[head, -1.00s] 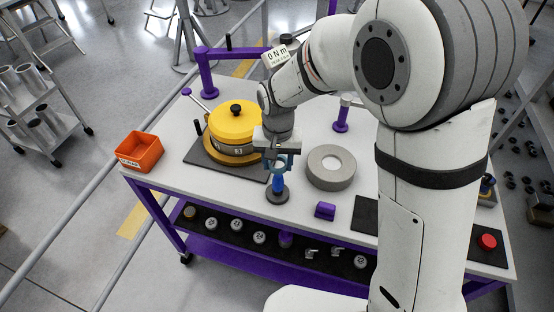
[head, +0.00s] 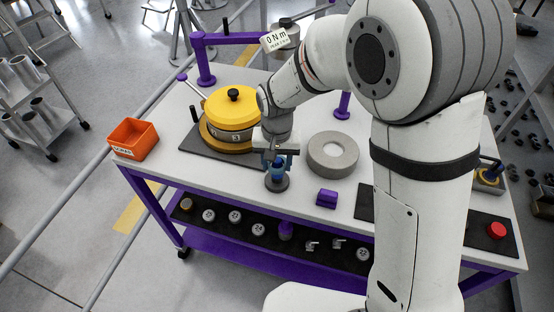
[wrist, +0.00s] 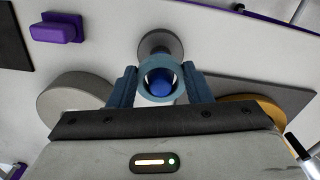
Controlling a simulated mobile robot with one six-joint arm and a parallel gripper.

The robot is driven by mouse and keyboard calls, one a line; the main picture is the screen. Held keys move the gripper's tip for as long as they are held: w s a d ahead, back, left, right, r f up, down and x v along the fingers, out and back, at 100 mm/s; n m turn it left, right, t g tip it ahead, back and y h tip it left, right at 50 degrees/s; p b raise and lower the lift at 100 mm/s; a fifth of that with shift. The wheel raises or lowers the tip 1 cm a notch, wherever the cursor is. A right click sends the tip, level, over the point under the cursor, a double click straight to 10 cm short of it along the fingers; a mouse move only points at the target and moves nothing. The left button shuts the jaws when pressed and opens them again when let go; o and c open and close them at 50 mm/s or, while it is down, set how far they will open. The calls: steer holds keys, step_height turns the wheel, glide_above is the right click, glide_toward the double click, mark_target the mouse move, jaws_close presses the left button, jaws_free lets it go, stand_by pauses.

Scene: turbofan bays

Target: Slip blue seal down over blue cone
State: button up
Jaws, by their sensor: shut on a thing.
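My gripper (head: 277,160) is shut on the blue seal, a muted blue ring (wrist: 142,82) held flat between the two fingers in the wrist view. The blue cone (head: 278,173) stands upright on a round dark grey base (head: 277,185) near the table's front edge. In the wrist view the cone's bright blue top (wrist: 159,87) shows through the ring's hole, a little low of centre. In the head view the ring is at the cone's upper part and hides its tip. I cannot tell whether ring and cone touch.
A yellow-lidded round unit (head: 232,108) on a dark mat stands just left of my gripper. A thick grey ring (head: 333,153) lies to the right, with a purple block (head: 327,198) in front. An orange bin (head: 134,139) sits at the table's left corner.

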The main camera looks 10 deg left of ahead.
mark_target(277, 178)
steer(key=shift+f+b, duration=1.6)
steer(key=shift+f, duration=0.75)
steer(key=shift+f+b, duration=0.5)
steer(key=shift+f, duration=0.1)
steer(key=o, duration=1)
steer(key=shift+o, duration=0.2)
step_height(277, 178, up, 8)
steer(key=shift+f, duration=0.25)
steer(key=shift+r, duration=0.15)
